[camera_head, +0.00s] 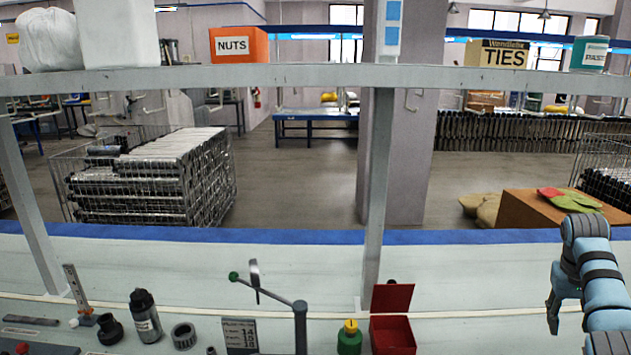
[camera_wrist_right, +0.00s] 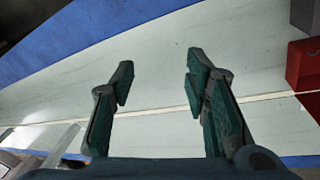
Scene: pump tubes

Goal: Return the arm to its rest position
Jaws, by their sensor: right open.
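My right arm (camera_head: 592,262) comes in at the right edge of the head view, over the right part of the pale workbench (camera_head: 475,275). My right gripper (camera_head: 552,312) points down there and shows only in part. In the right wrist view my right gripper (camera_wrist_right: 158,82) is open, its two green-padded fingers well apart. Nothing is between them but the bare bench top behind. My left arm and left gripper are not in view.
A red open-lidded box (camera_head: 393,335), a green bottle (camera_head: 350,338), a grey stand with a lever (camera_head: 300,325), a black bottle (camera_head: 145,316) and a ring (camera_head: 184,336) line the bench front. A shelf (camera_head: 300,76) on posts spans above. The bench between red box and right arm is clear.

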